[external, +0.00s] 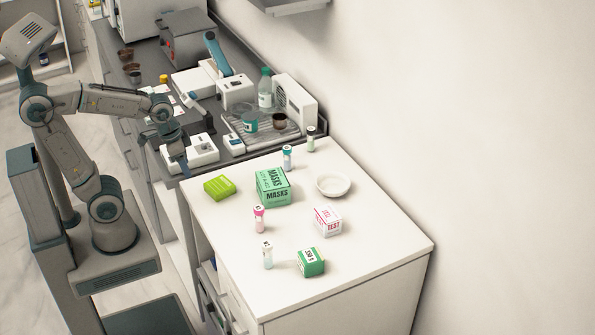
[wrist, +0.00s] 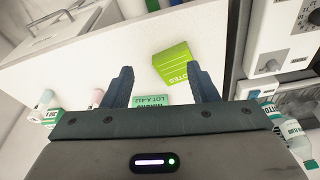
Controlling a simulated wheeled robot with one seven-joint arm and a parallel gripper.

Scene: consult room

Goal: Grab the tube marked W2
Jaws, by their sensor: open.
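Several small capped tubes stand upright on the white table: a blue-capped tube (external: 287,158) and a dark-green-capped tube (external: 311,140) at the back, a pink-capped tube (external: 258,220) and a pale-capped tube (external: 267,256) nearer the front. Their markings are too small to read, so I cannot tell which is W2. In the wrist view the pink-capped tube (wrist: 96,98) and the pale-capped tube (wrist: 44,99) show at the left. My gripper (external: 184,164) is open and empty near the table's back left corner; its fingers show in the wrist view (wrist: 163,88).
A green masks box (external: 273,188), lime notes pad (external: 219,187), white bowl (external: 333,185), pink-and-white test box (external: 328,221) and small green box (external: 311,262) stand on the table. The grey counter (external: 160,100) behind holds lab equipment and a bottle (external: 265,90). The table's right front is clear.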

